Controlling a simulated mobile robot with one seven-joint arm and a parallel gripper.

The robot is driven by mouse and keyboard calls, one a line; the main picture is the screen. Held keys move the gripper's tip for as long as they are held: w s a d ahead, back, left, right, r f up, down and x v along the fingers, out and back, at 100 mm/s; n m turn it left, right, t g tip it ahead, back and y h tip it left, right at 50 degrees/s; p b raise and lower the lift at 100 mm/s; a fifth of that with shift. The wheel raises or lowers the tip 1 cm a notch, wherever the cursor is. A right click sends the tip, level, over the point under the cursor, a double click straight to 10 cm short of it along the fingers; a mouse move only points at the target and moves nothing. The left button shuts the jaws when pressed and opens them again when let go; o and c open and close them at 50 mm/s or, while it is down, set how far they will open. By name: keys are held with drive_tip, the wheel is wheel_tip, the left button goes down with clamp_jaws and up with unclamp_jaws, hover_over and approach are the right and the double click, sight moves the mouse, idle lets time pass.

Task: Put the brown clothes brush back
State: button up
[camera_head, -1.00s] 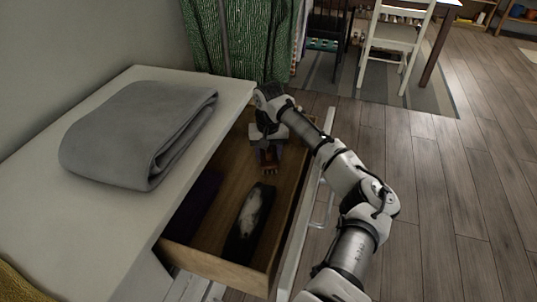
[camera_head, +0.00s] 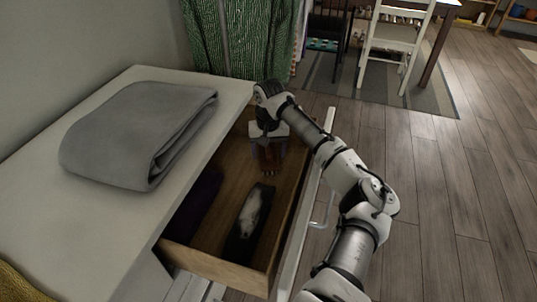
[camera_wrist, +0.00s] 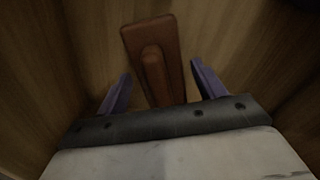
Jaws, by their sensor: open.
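The brown clothes brush (camera_wrist: 165,75) lies in the open wooden drawer (camera_head: 228,258). In the wrist view it lies between the two purple fingers of my gripper (camera_wrist: 160,88), with a gap on each side, and its far end reaches past the fingertips. In the head view my gripper (camera_head: 268,152) points down into the far part of the drawer, and only a small reddish-brown part of the brush (camera_head: 268,173) shows below it. My gripper is open. The near end of the brush is hidden behind the gripper body in the wrist view.
A black item with a pale patch (camera_head: 249,218) lies in the near part of the drawer. A dark purple item (camera_head: 199,200) lies at its left side. A folded grey cloth (camera_head: 140,130) is on the white top (camera_head: 75,240). The drawer front and handle (camera_head: 322,212) stand right.

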sight(269, 146)
wheel_tip(269, 146, up, 11)
drive_tip(key=shift+f, duration=0.2)
drive_tip(key=shift+r+p, duration=0.1)
drive_tip(key=shift+p, duration=0.2)
